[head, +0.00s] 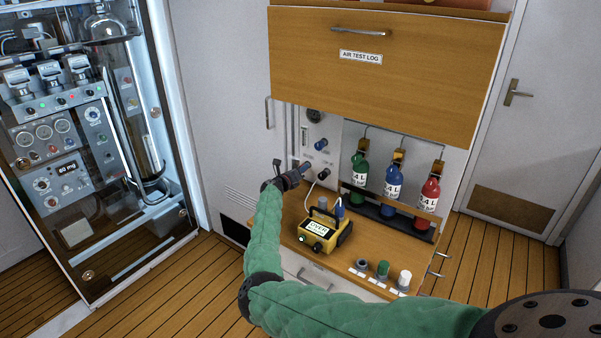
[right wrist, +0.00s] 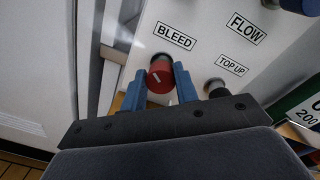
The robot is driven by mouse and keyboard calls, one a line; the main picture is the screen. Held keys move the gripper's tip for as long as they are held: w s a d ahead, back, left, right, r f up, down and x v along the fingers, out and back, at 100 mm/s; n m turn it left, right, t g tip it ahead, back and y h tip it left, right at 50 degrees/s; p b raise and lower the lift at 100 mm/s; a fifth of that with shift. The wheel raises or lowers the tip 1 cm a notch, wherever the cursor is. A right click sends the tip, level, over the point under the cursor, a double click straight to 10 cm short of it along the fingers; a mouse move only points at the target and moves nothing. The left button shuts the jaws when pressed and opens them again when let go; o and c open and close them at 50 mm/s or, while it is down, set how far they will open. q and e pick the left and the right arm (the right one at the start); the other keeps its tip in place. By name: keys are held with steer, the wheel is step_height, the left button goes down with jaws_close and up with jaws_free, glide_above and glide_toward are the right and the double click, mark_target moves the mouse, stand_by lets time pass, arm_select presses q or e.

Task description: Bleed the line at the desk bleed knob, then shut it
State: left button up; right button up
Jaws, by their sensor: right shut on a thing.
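The bleed knob (right wrist: 160,73) is red with a white line on its face, on a white panel under a BLEED label (right wrist: 174,37) in the right wrist view. My right gripper (right wrist: 160,84) has its blue fingers on either side of the knob and is shut on it. In the head view my right gripper (head: 303,169) is at the lower left of the desk's back panel (head: 332,130), and it hides the knob there. The white line on the knob runs at a slant. My left gripper is not in view.
A TOP UP fitting (right wrist: 216,87) sits right of the bleed knob, with a FLOW label (right wrist: 246,28) above. Green, blue and red bottles (head: 393,184) stand in a rack. A yellow tester (head: 325,229) and small jars (head: 382,270) are on the desk (head: 370,247). A cabinet (head: 110,250) stands left.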

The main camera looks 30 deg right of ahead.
steer(key=n, duration=0.6)
steer(key=shift+w, duration=0.1)
steer(key=n+p, duration=0.1)
steer(key=n, duration=0.4)
steer(key=shift+g, duration=0.3)
steer(key=n, duration=0.3)
steer(key=shift+p, duration=0.4)
steer(key=shift+n, duration=0.6)
steer(key=shift+f, duration=0.1)
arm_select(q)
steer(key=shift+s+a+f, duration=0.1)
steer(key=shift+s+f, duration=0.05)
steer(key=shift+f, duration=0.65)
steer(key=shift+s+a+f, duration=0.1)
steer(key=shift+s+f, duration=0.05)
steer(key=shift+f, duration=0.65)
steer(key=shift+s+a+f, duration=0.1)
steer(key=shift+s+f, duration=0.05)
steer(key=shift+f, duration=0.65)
arm_select(e)
steer(key=shift+n+g+h, duration=0.3)
